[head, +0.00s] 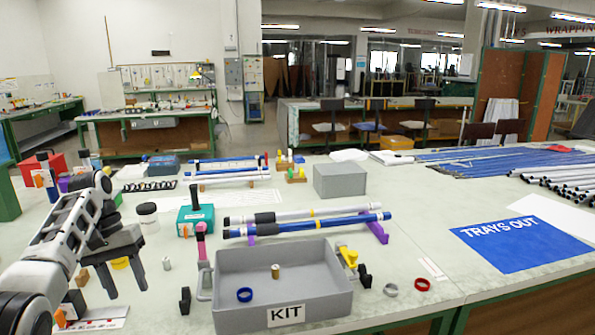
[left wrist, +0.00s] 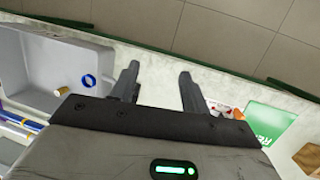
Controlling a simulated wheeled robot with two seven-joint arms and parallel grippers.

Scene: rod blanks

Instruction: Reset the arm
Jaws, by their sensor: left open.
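My left arm (head: 62,232) comes in from the left of the head view, reaching over the left part of the bench. Its gripper (head: 118,285) points down, left of the grey KIT tray, with two dark fingers apart and nothing between them. In the left wrist view the same gripper (left wrist: 159,76) shows its fingers spread over the pale bench top, near the front edge. My right gripper is in neither view.
The grey KIT tray (head: 327,299) holds a blue ring (head: 245,294) and a brass-coloured cylinder (head: 275,271). Behind it, rods (head: 300,229) lie on purple supports. A blue TRAYS OUT mat (head: 525,243) lies at right. A green card (left wrist: 268,123) shows in the wrist view.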

